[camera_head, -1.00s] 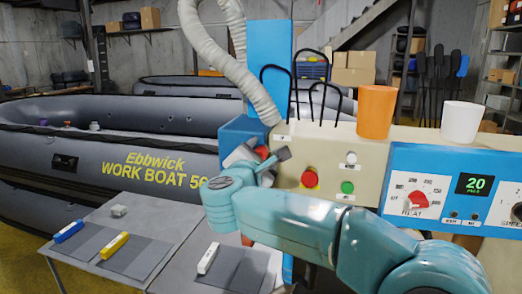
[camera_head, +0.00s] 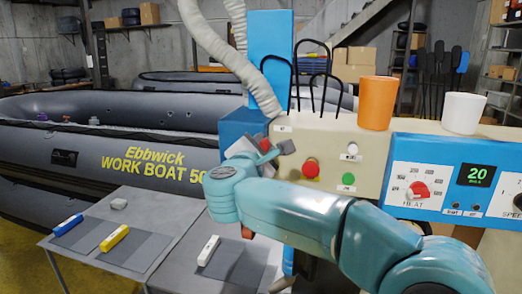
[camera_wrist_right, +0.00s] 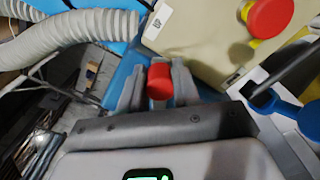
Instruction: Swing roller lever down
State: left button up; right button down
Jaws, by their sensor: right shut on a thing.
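The welding machine's cream housing (camera_head: 335,140) has a blue block at its left end. The red knob of the roller lever (camera_head: 265,143) shows at that block. My right gripper (camera_head: 262,153) is at the knob, coming from below and in front. In the right wrist view, the red knob (camera_wrist_right: 159,81) sits between the two grey fingers of my right gripper (camera_wrist_right: 158,88), which is shut on it. The lever's shaft and the roller are hidden behind the gripper and arm. My left gripper is not in view.
A red stop button (camera_head: 311,168) and a green button (camera_head: 348,179) are right of the gripper. An orange cup (camera_head: 376,103) and a white cup (camera_head: 462,112) stand on top. A grey table (camera_head: 160,205) with coloured markers is lower left. A grey boat (camera_head: 110,140) lies behind.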

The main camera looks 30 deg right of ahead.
notch_tip(320, 180, down, 10)
jog(key=m+b, duration=1.3)
jog(key=b, duration=0.7)
jog(key=shift+w+a+f+m, duration=0.1)
jog(key=shift+w+f+m, duration=0.05)
jog(key=shift+m, duration=0.15)
jog(key=c, duration=0.8)
grip_release()
jog(key=shift+a, duration=0.1)
jog(key=b+v, duration=0.2)
jog(key=v, duration=1.4)
